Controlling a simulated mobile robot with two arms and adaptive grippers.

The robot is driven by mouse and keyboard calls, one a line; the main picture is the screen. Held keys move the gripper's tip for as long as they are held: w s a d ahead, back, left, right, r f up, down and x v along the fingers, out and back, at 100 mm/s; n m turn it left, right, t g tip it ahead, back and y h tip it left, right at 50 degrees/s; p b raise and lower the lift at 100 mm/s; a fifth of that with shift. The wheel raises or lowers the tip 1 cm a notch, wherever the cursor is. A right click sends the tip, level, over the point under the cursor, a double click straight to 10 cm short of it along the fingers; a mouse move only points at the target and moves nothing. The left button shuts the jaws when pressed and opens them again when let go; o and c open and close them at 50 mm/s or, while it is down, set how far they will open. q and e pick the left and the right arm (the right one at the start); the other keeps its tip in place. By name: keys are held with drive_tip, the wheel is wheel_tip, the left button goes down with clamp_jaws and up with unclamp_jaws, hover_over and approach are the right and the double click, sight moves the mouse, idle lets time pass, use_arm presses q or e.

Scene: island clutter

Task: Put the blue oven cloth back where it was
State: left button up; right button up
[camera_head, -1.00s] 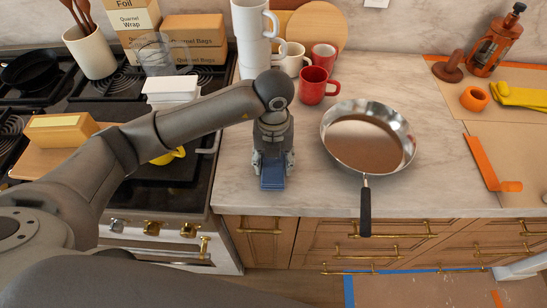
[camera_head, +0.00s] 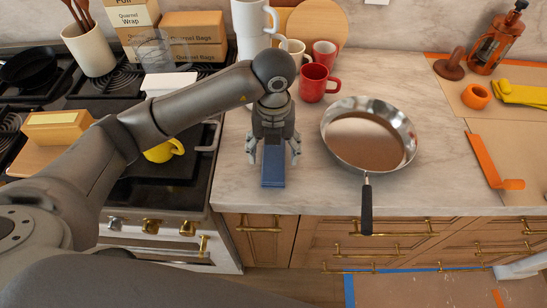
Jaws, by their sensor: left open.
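The blue oven cloth (camera_head: 273,168) lies as a narrow folded strip on the marble counter (camera_head: 322,195), near the counter's front edge and left of the frying pan. My left gripper (camera_head: 273,160) is open above the cloth's far end, with one finger on each side, apart from the cloth. The gripper's body hides the far end of the cloth.
A steel frying pan (camera_head: 367,140) sits to the right, its black handle over the counter edge.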

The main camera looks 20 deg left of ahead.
sight(274, 158)
use_arm(q)
wheel_tip(274, 158, up, 9)
drive_tip(key=shift+b, duration=0.45)
drive_tip(key=shift+f, duration=0.2)
